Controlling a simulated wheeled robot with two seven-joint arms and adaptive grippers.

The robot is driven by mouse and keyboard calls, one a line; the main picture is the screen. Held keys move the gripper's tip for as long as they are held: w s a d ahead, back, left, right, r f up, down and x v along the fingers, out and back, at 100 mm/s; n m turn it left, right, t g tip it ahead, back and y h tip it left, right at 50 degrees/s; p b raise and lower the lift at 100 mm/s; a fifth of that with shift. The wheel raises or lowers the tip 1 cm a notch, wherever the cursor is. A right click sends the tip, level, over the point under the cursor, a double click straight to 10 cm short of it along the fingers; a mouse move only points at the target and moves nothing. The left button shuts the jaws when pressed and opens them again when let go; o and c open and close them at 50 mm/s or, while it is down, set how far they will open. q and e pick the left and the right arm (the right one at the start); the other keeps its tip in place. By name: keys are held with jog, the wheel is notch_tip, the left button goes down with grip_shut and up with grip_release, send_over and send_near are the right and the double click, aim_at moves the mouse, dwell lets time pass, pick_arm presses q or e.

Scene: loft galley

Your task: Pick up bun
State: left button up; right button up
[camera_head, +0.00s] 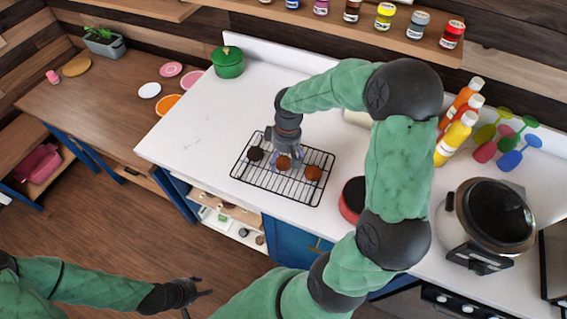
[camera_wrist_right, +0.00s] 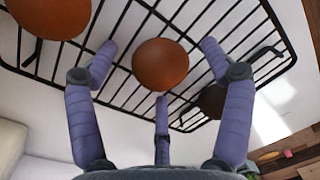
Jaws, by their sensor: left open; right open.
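Three round things stand in a row on a black wire rack (camera_head: 262,183) on the white counter. The middle brown bun (camera_head: 283,163) is under my right gripper (camera_head: 290,160). In the right wrist view this bun (camera_wrist_right: 160,64) lies between the spread purple fingers of the right gripper (camera_wrist_right: 159,80), which is open, with no clear contact. Another brown bun (camera_head: 312,173) sits to its right, and shows at the upper left of the wrist view (camera_wrist_right: 50,15). A dark bun (camera_head: 255,153) sits to its left. My left gripper (camera_head: 197,291) is open and empty, low over the floor.
A green pot (camera_head: 228,62) stands at the counter's back left. A red container with a dark top (camera_head: 352,198) is right of the rack. Sauce bottles (camera_head: 456,137) and a cooker (camera_head: 490,215) stand further right. The counter left of the rack is clear.

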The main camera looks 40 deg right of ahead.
jog(key=shift+f, duration=0.1)
jog(key=c, duration=1.1)
